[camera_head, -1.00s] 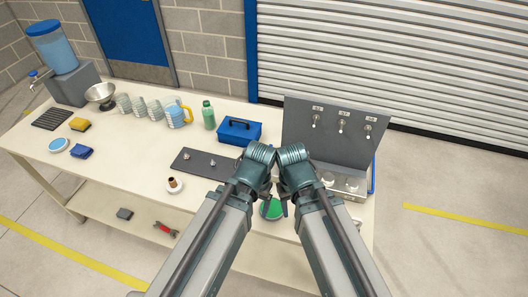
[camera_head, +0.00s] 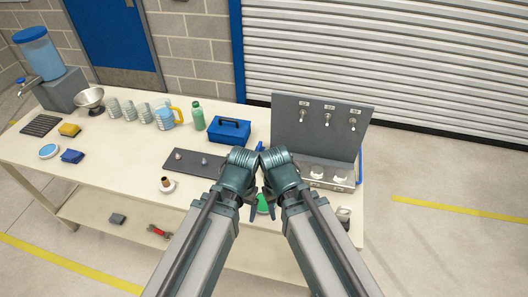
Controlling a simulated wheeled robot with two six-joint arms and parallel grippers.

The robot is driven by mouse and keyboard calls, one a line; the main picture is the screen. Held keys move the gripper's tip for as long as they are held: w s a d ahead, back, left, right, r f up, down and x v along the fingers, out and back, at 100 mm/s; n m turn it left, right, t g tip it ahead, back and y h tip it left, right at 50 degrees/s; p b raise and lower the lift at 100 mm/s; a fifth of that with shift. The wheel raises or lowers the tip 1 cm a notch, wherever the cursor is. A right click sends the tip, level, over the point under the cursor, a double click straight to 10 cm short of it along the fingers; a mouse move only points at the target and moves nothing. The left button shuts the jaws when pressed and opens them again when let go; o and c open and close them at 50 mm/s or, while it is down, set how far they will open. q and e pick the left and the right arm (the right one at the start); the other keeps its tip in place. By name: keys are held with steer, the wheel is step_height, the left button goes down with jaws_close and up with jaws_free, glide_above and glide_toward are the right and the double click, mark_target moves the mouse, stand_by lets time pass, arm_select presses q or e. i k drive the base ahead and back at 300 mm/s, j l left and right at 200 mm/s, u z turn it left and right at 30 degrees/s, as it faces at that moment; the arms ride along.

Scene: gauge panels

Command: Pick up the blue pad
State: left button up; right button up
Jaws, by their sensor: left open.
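The blue pad (camera_head: 72,156) is a small dark blue block lying flat on the left end of the workbench (camera_head: 120,160). My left gripper (camera_head: 252,206) is at the bench's front edge near the middle, far to the right of the blue pad, open and holding nothing visible. My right gripper (camera_head: 270,200) is close beside it, partly hidden by its own arm, and its jaws cannot be made out.
A green disc (camera_head: 263,205) is by the grippers. A gauge panel (camera_head: 320,125) stands at the right end. A blue toolbox (camera_head: 229,130), green bottle (camera_head: 198,118), mugs, steel bowl (camera_head: 89,97) and water dispenser (camera_head: 37,54) line the back. A dark mat (camera_head: 196,163) lies mid-bench.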

mark_target(259, 147)
steer(key=z, duration=0.75)
steer(key=j+z, duration=0.3)
steer(key=z, duration=0.2)
steer(key=j+z, duration=0.3)
steer(key=z, duration=0.2)
steer(key=k+j+z, duration=0.15)
steer(key=z, duration=0.35)
steer(key=k+j+z, duration=0.15)
steer(key=k+j, duration=0.25)
steer(key=j, duration=0.15)
steer(key=k+j+z, duration=0.2)
steer(key=k+j, duration=0.25)
steer(key=j, duration=0.1)
